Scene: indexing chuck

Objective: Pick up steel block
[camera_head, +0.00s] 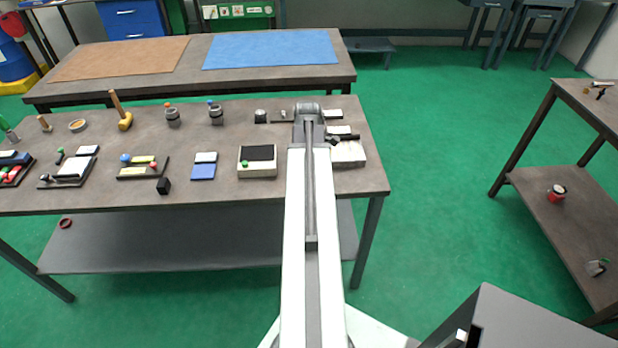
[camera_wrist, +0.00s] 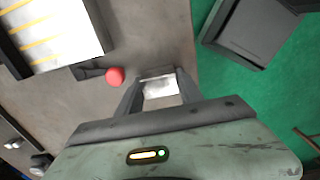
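My gripper (camera_wrist: 160,82) points down near the right edge of the workbench in the wrist view. A bright, shiny steel block (camera_wrist: 161,88) lies between its two dark fingers and spans about the whole gap. I cannot tell whether the fingers press on it or only stand beside it. In the head view my arm reaches over the right part of the workbench (camera_head: 230,190), and it hides the gripper's fingertips and the block.
A red knob (camera_wrist: 115,76) on a dark lever is just left of the fingers. A pale plate with yellow lines (camera_wrist: 55,38) lies farther left. A cream box with a dark top (camera_head: 257,168) stands left of my arm. Green floor lies beyond the bench's right edge.

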